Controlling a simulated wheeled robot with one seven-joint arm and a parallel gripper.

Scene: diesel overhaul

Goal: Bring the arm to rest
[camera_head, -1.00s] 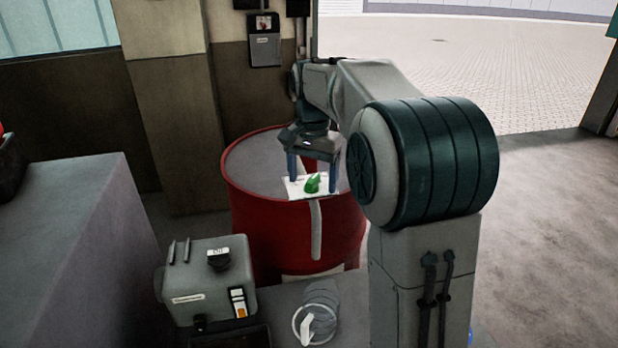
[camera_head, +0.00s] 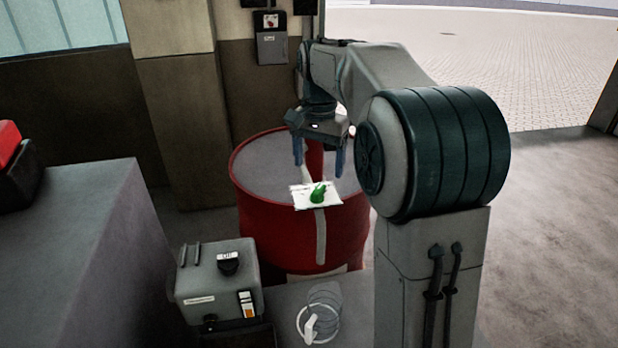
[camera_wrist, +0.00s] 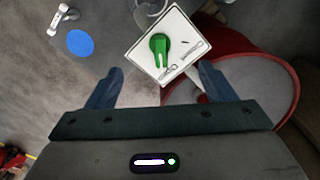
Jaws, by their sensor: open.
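My gripper (camera_head: 318,160) is open and empty, pointing down above the red drum (camera_head: 262,222). A green knob-like piece (camera_head: 318,193) sits on a white card (camera_head: 333,203) at the near rim of the drum, below and in front of the fingers. In the wrist view the fingers (camera_wrist: 160,85) are spread wide. The green piece (camera_wrist: 158,46) and the card (camera_wrist: 140,48) lie beyond the fingertips there, with nothing between the fingers held. My arm reaches from the right over the drum.
A grey box with a black knob (camera_head: 218,285) stands front left of the drum. A white ring-shaped part (camera_head: 311,326) is beside it. A grey cabinet (camera_head: 75,235) fills the left, with a red and black object (camera_head: 15,165) on top. Open floor (camera_head: 540,220) lies to the right.

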